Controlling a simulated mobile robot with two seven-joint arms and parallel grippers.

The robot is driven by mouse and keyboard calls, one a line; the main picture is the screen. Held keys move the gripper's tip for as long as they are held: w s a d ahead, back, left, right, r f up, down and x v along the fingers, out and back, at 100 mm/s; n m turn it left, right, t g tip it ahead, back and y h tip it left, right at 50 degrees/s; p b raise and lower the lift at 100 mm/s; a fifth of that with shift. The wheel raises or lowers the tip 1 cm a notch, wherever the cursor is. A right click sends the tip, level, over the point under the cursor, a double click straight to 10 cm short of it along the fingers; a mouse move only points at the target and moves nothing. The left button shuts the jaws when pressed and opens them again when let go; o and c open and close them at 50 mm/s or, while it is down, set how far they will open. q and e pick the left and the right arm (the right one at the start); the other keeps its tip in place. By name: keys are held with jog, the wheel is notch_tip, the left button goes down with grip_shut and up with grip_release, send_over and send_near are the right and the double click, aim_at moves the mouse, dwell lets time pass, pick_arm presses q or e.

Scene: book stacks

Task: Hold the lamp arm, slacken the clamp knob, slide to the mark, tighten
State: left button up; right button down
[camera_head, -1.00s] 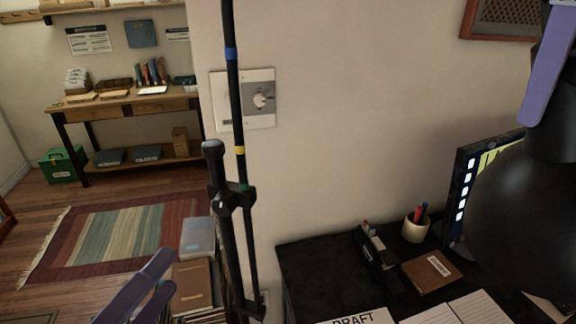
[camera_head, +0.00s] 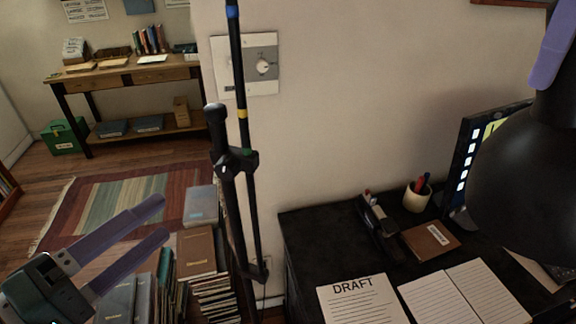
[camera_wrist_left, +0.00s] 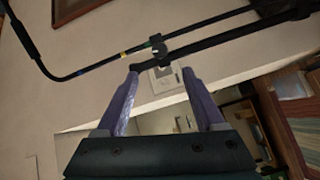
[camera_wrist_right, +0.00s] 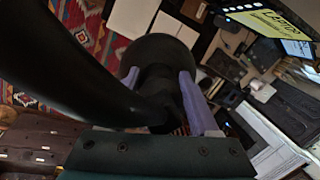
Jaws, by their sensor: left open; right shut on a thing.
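The lamp arm is a thin black rod (camera_head: 238,75) with blue, yellow and green bands, beside a thicker black post (camera_head: 218,125). The black clamp (camera_head: 235,161) joins them, at the green band. Which part of the clamp is the knob is not clear. My left gripper (camera_head: 164,218) is open and empty, left of and below the clamp. In the left wrist view the clamp (camera_wrist_left: 159,49) lies beyond the fingertips. My right gripper (camera_wrist_right: 158,82) is shut on the lamp head at its neck. The black lampshade (camera_head: 520,190) is at the right of the head view.
A dark desk (camera_head: 310,255) holds a DRAFT sheet (camera_head: 360,302), a pen cup (camera_head: 417,197), a brown notebook (camera_head: 431,241) and a monitor (camera_head: 465,165). A wall plate (camera_head: 262,65) is behind the rod.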

aim_at(222, 173)
pick_arm(q)
jog(key=x, duration=1.1)
jog(key=shift+w, duration=0.2)
jog(key=shift+c, duration=0.3)
grip_shut()
